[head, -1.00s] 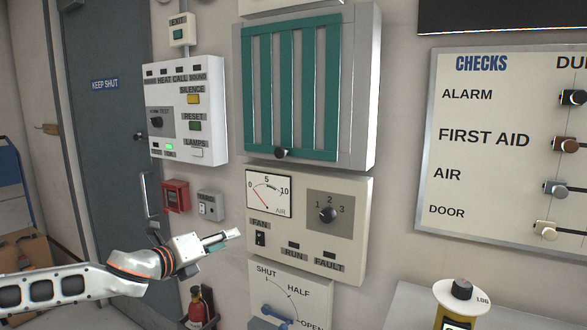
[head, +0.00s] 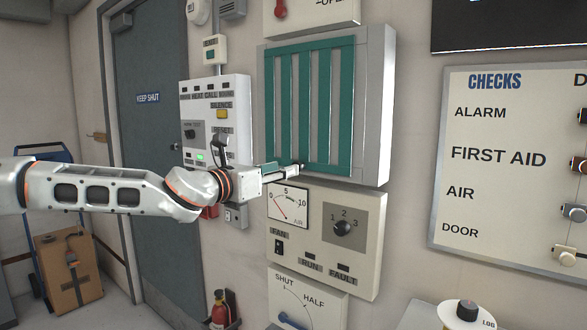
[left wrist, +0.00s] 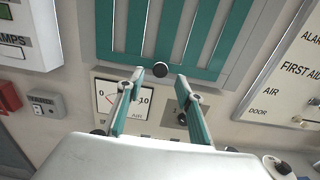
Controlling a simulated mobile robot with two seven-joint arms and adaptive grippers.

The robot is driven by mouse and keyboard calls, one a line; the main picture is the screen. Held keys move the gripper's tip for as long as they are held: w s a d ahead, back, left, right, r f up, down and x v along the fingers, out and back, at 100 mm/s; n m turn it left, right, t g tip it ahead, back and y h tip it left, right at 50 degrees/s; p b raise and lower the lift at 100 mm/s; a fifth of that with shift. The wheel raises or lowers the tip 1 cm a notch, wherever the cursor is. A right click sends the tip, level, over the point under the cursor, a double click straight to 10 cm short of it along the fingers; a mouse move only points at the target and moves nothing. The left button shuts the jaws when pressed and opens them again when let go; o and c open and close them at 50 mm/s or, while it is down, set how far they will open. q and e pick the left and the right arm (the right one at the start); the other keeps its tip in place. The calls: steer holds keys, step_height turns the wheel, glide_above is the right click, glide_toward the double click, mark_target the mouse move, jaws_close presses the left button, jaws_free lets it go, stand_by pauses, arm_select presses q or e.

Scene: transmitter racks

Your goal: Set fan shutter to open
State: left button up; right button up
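The teal slatted shutter (head: 306,100) stands in a grey frame on the wall; its slats also show in the left wrist view (left wrist: 168,30). My left gripper (head: 287,172) reaches the shutter's lower edge from the left. My right gripper is out of view.
A checks board (head: 490,220) is to the right. A fire extinguisher (head: 219,310) is low on the left.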

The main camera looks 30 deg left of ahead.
arm_select(q)
steer(key=shift+w+d, duration=0.15)
steer(key=shift+w, duration=1.25)
steer(key=shift+w+d, duration=0.1)
steer(key=shift+w, duration=1.25)
jaws_close()
